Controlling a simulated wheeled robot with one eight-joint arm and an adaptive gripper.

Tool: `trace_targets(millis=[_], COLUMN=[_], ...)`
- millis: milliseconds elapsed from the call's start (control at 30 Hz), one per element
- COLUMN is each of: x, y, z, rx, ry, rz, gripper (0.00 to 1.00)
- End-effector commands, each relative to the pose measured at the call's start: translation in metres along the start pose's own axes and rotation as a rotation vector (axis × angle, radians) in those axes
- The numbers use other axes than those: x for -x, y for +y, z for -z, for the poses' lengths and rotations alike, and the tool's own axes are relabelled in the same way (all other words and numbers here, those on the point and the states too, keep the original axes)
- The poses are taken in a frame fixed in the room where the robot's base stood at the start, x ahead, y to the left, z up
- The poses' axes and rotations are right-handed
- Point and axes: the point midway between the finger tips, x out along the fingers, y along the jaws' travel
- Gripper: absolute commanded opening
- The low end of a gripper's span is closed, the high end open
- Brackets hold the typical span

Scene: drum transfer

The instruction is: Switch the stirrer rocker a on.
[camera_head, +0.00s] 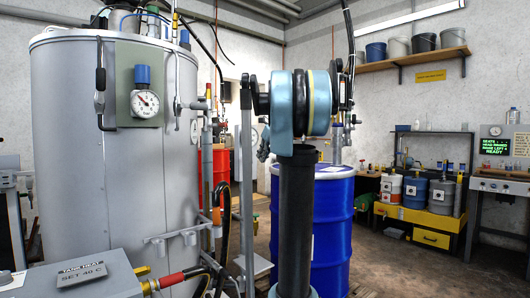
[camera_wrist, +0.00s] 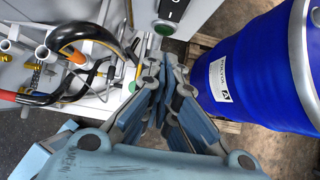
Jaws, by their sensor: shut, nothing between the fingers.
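In the wrist view, a black rocker switch (camera_wrist: 173,13) with white marks sits on a grey panel at the top edge. Its label is not readable, so I cannot tell whether it is stirrer rocker a or which way it is set. A green round button (camera_wrist: 165,28) is just below it. My gripper (camera_wrist: 165,66) is shut and empty, its fingertips pointing up the picture toward that panel, below the green button. I cannot tell whether the tips touch anything. In the head view, my arm stands mid-picture and the switch is not seen.
A blue drum (camera_wrist: 245,75) stands close right of my gripper; it also shows in the head view (camera_head: 333,215). Hoses and pipe fittings (camera_wrist: 65,60) crowd the left. A large grey tank (camera_head: 70,130) fills the head view's left. A workbench with small drums (camera_head: 414,190) is far right.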

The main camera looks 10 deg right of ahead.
Motion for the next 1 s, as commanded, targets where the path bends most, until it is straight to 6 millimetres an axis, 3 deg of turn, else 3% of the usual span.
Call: trace_targets(millis=[167, 400, 1000], x=[-0.032, -0.051, -0.058], y=[0.000, 0.000, 0.000], z=[0.000, -0.023, -0.029], rx=[0.002, 0.002, 0.000], ry=[0.000, 0.000, -0.018], rz=[0.000, -0.001, 0.000], gripper=[0.00, 0.00, 0.00])
